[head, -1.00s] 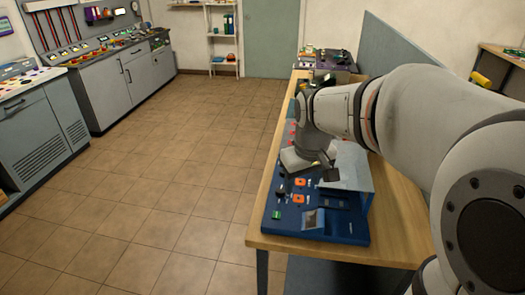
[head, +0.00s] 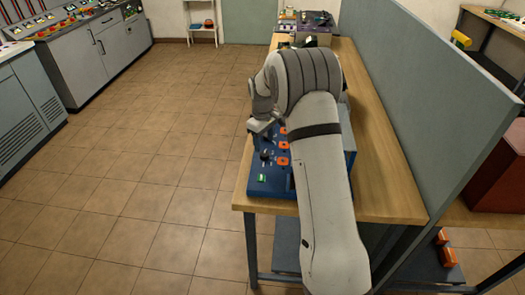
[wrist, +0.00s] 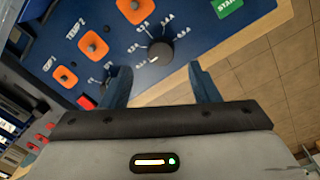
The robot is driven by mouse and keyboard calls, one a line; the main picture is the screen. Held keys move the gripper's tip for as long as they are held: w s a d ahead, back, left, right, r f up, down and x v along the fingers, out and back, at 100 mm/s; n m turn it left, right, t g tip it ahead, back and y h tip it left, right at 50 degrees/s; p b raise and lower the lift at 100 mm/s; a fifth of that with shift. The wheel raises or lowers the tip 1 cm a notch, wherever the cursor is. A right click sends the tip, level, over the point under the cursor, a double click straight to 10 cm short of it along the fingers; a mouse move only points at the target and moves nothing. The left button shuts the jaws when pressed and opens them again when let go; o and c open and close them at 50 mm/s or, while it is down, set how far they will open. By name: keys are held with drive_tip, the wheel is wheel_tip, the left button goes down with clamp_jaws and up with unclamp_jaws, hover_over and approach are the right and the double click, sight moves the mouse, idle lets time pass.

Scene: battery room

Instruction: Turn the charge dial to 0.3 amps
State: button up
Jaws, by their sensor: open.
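The blue charger panel (head: 275,187) lies on the wooden bench, partly hidden by my arm. In the wrist view, a round black dial (wrist: 160,53) sits on the panel (wrist: 150,17) with white marks and amp labels around it; its exact setting is too small to read. My gripper (wrist: 158,68) is open and empty, with one blue finger to the left of this dial and one to the right. The fingertips are close to the dial; I cannot tell whether they touch it. A second dial is partly hidden by the left finger. In the head view my gripper (head: 262,127) is above the panel.
Orange switches (wrist: 93,46) and a green START button (wrist: 228,5) are near the dial. A grey partition (head: 420,120) stands along the right of the bench (head: 385,195). The tiled floor (head: 150,170) at left is clear.

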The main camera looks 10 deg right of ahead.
sight(265, 154)
drive_tip(key=shift+d+f+p, duration=0.15)
drive_tip(key=shift+f+p, duration=0.35)
drive_tip(key=shift+f, duration=2.3)
drive_tip(key=shift+c, duration=0.5)
